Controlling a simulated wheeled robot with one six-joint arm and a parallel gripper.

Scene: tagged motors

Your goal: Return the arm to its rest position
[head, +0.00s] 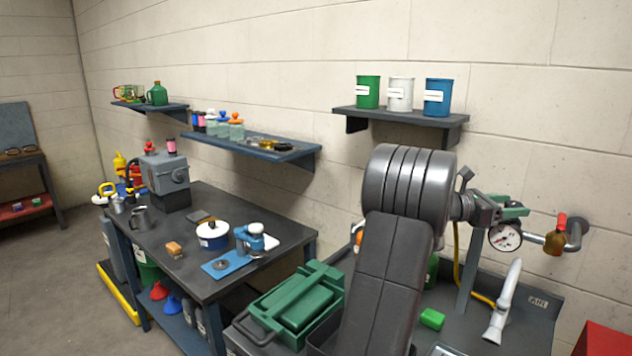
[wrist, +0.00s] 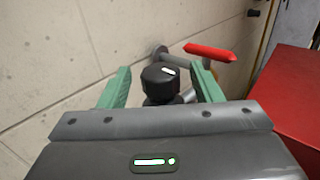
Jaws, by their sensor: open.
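My arm is raised and stretches across the right part of the head view toward the wall. My gripper (head: 512,210) is beside the wall pipe, just above a round pressure gauge (head: 505,237). In the wrist view my gripper (wrist: 159,76) shows two green fingers spread apart. A dark round cap-like part (wrist: 161,82) with a small white mark shows between them. I cannot tell whether the fingers touch it. A red-handled valve (head: 555,237) is on the pipe to the right of the gauge; its red handle (wrist: 210,52) lies beyond the fingers in the wrist view.
A sink bench with a white faucet (head: 503,302) and green block (head: 432,319) lies below my arm. A green toolbox (head: 297,298) is left of it. A wall shelf (head: 400,117) holds three cans. A workbench (head: 200,283) stands left. A red box (wrist: 282,82) is at right.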

